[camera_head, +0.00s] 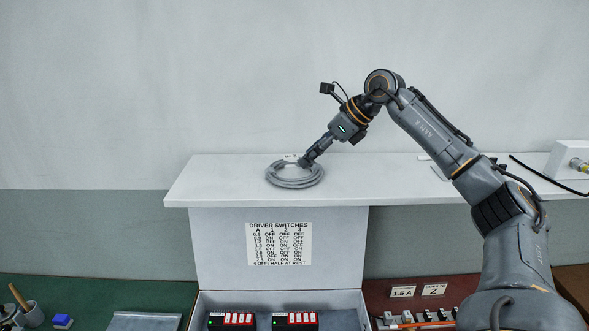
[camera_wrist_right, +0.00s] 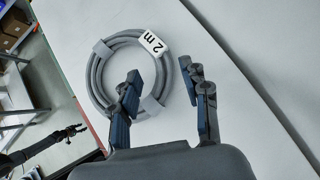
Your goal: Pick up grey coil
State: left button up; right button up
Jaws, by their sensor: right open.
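The grey coil (camera_head: 293,185) is a ring of cable lying flat on the white shelf (camera_head: 225,186), near its front edge. In the right wrist view the coil (camera_wrist_right: 97,78) has light ties and a white "2 m" tag. My right gripper (camera_head: 306,163) is at the back right part of the coil. In its wrist view the right gripper (camera_wrist_right: 160,72) is open. One finger appears over the inside of the ring and the other outside it. Contact is unclear. A small dark gripper (camera_wrist_right: 76,131), apparently my left one, shows at the lower left; its jaws are too small to judge.
A switch chart (camera_head: 279,244) hangs below the shelf. A white box with a connector (camera_head: 568,160) and a black cable (camera_head: 540,174) are at the shelf's right. The shelf left of the coil is clear. Red and black switch modules (camera_head: 232,320) lie below.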

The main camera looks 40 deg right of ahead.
jog(key=shift+x, duration=0.85)
jog(key=shift+r, duration=0.15)
grip_shut()
jog(key=shift+r, duration=0.1)
jog(key=shift+r, duration=0.55)
jog(key=s+a+r+b, duration=0.3)
jog(key=s+a+r, duration=0.2)
jog(key=s+r, duration=0.6)
jog(key=shift+s+r, duration=0.35)
jog(key=shift+s, duration=0.75)
